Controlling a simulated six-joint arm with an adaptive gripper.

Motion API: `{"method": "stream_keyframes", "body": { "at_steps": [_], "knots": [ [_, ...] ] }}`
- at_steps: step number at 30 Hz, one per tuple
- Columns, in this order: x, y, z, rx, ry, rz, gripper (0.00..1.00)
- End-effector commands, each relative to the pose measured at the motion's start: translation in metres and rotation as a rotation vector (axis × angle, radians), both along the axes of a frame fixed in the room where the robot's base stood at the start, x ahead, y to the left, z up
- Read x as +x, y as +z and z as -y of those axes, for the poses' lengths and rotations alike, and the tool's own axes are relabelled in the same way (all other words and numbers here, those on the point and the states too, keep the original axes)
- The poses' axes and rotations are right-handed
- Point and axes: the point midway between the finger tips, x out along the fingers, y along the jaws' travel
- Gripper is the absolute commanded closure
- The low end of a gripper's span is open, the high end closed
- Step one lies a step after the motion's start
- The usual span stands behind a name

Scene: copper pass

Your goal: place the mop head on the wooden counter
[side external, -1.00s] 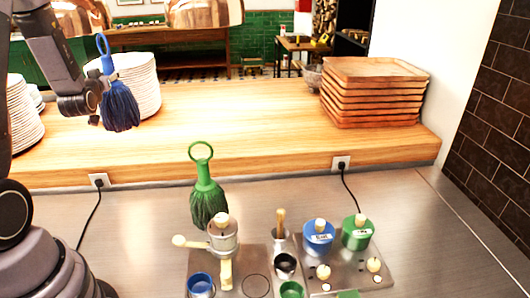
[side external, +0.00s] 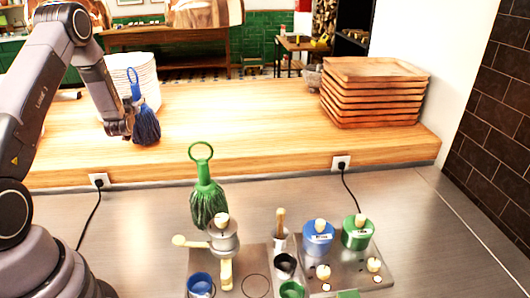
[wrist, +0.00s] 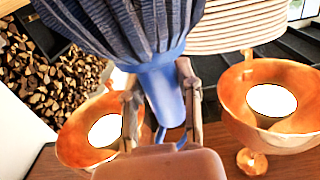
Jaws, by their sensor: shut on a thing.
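My gripper (side external: 131,118) is shut on a blue mop head (side external: 147,127). The mop head is upright, with its blue ring handle up and its dark blue strands down. It is over the left part of the wooden counter (side external: 240,125), in front of a white plate stack. I cannot tell whether its strands touch the wood. In the wrist view, the mop head's strands (wrist: 125,25) fill the top and its blue neck is between my fingers (wrist: 162,105). A green mop head (side external: 206,200) stands upright on the steel worktop.
The white plate stack (side external: 124,68) stands just behind the blue mop head. Wooden trays (side external: 375,95) are piled at the counter's right. Blue and green pots (side external: 318,240) and several cups stand on steel plates in front. The counter's middle is clear.

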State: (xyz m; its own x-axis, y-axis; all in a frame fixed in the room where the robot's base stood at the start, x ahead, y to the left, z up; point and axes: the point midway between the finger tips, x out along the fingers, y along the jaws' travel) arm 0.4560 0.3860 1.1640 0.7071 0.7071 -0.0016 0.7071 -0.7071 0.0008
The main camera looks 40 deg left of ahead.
Motion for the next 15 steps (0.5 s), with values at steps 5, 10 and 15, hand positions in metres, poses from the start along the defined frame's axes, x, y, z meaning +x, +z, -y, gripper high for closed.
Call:
{"method": "stream_keyframes", "body": {
  "at_steps": [5, 10, 15],
  "knots": [
    [0.0004, -0.0046, 0.0000, 0.003, -0.001, 0.004, 1.00],
    [0.0003, -0.0050, 0.0002, 0.002, -0.001, 0.004, 1.00],
    [0.0001, -0.0081, 0.0004, 0.001, -0.001, 0.001, 0.59]
  ]
}}
